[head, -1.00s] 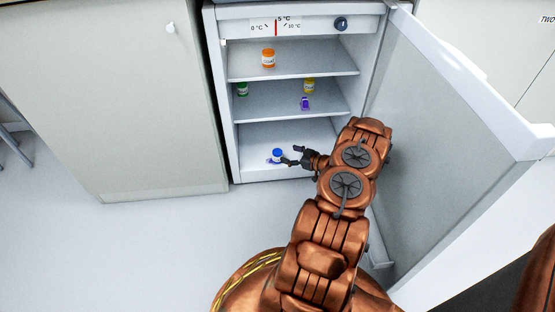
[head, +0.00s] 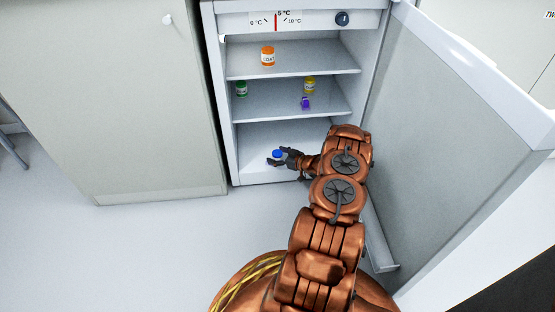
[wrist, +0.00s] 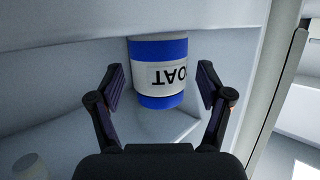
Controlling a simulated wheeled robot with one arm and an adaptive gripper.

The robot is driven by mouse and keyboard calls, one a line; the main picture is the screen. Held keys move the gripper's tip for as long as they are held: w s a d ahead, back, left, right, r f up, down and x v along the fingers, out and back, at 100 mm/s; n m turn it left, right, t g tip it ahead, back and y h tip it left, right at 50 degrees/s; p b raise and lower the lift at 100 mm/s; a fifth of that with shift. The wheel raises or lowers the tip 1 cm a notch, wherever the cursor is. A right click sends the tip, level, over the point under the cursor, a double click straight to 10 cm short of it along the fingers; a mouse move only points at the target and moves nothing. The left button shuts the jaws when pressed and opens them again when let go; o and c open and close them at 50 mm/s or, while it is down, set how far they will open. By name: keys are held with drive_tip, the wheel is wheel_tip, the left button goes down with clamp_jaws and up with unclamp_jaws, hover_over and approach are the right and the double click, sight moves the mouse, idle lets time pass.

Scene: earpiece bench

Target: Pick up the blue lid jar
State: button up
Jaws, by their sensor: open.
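The blue lid jar (head: 277,154) stands on the bottom shelf of the open fridge (head: 250,137). In the wrist view the jar (wrist: 158,73) shows a blue body with a white label with dark letters, seen upside down. My gripper (head: 284,159) is at the jar in the head view and hides its lower part. In the wrist view my gripper (wrist: 160,88) is open, with one finger on each side of the jar. A gap shows between each finger and the jar, so nothing is gripped.
An orange jar (head: 268,57) is on the top shelf. A green jar (head: 241,89), a yellow jar (head: 310,85) and a purple item (head: 305,103) are on the middle shelf, above my gripper. The open fridge door (head: 440,150) stands to the right of my arm.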

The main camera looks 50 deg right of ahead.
drive_tip(key=c, duration=1.4)
drive_tip(key=shift+o, duration=0.2)
